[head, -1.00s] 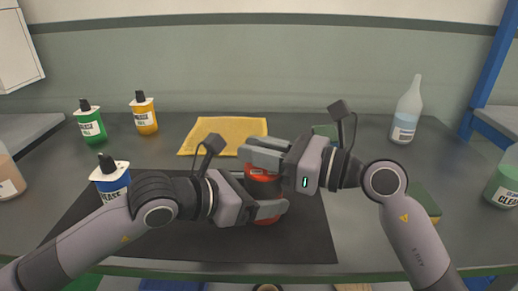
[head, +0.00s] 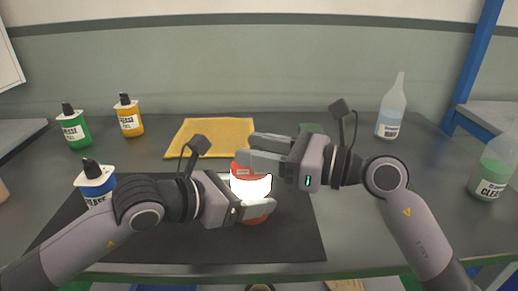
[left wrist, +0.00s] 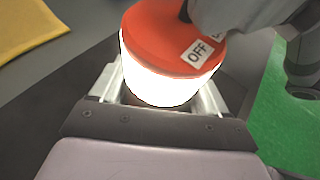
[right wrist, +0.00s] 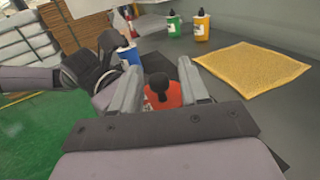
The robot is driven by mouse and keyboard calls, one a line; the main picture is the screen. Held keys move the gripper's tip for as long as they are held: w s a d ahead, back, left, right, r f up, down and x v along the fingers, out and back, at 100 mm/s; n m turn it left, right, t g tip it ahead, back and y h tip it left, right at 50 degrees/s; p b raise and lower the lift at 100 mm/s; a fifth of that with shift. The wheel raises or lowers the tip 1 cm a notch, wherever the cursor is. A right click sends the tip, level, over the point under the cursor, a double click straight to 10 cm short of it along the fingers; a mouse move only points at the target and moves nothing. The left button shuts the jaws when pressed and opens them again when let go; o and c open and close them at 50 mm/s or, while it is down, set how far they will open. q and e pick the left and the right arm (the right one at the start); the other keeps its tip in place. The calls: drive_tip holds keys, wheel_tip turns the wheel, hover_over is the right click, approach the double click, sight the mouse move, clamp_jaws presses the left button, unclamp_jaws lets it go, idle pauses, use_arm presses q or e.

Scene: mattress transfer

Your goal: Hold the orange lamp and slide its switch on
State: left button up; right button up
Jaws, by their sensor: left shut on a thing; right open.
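The orange-red lamp (head: 251,186) stands on the dark mat (head: 290,240), and its middle band glows bright white. My left gripper (head: 256,207) is shut on the lamp from the left, low on its body. In the left wrist view the lamp's red top (left wrist: 172,38) carries an OFF label (left wrist: 197,52); a second label is mostly hidden. My right gripper (head: 265,151) is open at the lamp's top. In the right wrist view its fingers lie either side of the dark switch knob (right wrist: 158,87); whether they touch it I cannot tell.
A yellow cloth (head: 210,136) lies behind the lamp. Green (head: 73,128), yellow (head: 129,117) and blue (head: 96,180) bottles stand at the left. A clear bottle (head: 391,110) and a green-filled bottle (head: 493,168) stand at the right. The mat's front is clear.

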drive_tip(key=v, duration=1.2)
drive_tip(key=shift+w, duration=0.1)
use_arm(q)
drive_tip(key=o, duration=1.4)
drive_tip(key=shift+c, duration=0.2)
drive_tip(key=shift+s, duration=0.1)
